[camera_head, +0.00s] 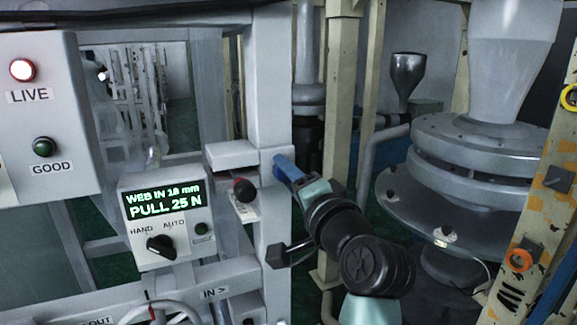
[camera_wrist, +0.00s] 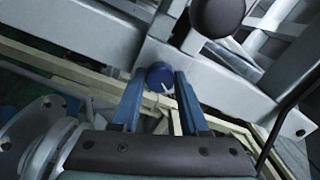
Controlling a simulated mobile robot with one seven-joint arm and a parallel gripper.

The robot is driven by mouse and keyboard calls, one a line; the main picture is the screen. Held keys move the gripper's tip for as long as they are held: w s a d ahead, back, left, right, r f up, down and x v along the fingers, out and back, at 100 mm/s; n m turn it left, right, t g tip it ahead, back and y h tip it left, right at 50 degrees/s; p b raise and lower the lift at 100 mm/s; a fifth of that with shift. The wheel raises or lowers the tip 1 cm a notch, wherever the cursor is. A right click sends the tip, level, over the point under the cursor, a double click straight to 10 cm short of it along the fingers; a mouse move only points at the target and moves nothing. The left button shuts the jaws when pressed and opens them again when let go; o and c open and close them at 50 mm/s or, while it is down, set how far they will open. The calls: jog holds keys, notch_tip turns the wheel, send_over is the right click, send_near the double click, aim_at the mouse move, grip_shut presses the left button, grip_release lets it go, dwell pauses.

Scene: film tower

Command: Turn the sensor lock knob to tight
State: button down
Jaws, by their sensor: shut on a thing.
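A round dark blue knob (camera_wrist: 159,75) with a white pointer line sits on a grey metal post in the wrist view. My gripper (camera_wrist: 160,84) has its two blue fingers on either side of the knob and is shut on it. The pointer line slants down and to the right in that view. In the head view my gripper (camera_head: 281,162) reaches the side of the grey upright post, and the knob is hidden there. No tight or loose label can be read.
A control box (camera_head: 162,219) reads "WEB IN 18 mm, PULL 25 N" and has a HAND/AUTO switch. A large round machine (camera_head: 480,170) stands at right.

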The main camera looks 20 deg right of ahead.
jog(key=shift+m+p, duration=0.6)
jog(key=shift+m, duration=0.5)
jog(key=shift+c, duration=2.1)
grip_release()
jog(key=s+b, duration=0.5)
jog(key=s, duration=0.8)
jog(key=shift+d+f, duration=0.2)
